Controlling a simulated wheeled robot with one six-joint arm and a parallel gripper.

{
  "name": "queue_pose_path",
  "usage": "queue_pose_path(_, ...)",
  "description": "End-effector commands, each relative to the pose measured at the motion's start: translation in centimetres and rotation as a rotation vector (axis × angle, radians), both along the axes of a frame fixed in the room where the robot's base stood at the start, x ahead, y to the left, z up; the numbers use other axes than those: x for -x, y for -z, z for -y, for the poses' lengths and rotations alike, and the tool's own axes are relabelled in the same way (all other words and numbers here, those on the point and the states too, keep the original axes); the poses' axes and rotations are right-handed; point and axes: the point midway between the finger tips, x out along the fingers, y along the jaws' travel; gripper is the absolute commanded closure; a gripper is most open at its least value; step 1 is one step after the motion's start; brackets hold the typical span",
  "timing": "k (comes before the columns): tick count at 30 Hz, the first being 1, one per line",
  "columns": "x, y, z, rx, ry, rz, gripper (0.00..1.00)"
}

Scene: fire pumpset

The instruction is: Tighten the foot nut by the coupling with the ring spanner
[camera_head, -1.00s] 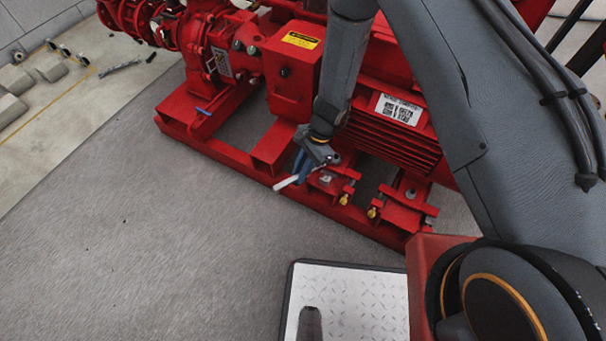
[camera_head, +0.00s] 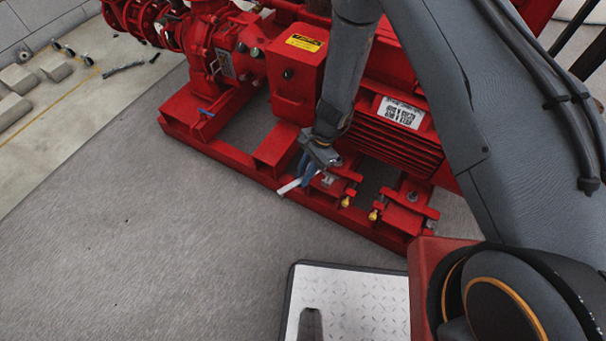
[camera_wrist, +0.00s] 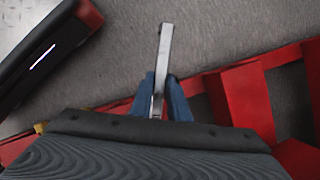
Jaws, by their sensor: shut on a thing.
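My gripper (camera_head: 306,171) is shut on the ring spanner (camera_head: 288,187), a pale metal bar, beside the near motor foot. In the wrist view the spanner (camera_wrist: 164,48) sticks out from between the blue fingers (camera_wrist: 160,88); its other end is hidden by the gripper. The foot nut by the coupling (camera_head: 327,181) shows as a small grey spot on the red motor foot, just right of my fingers. I cannot tell whether the spanner's ring is around the nut or only beside it.
The red pumpset frame (camera_head: 225,152) runs diagonally, with the red coupling guard (camera_head: 291,80) left of my arm. Another foot bolt (camera_head: 411,196) stands to the right, with brass-coloured screws along the edge.

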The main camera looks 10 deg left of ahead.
Motion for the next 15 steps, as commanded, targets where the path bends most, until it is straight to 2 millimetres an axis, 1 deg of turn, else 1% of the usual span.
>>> queue_pose_path(1, -0.3, -0.2, 0.1, 0.002, 0.003, 0.007, 1.00)
queue_pose_path(15, -0.1, -2.3, -0.1, 0.000, 0.000, 0.004, 1.00)
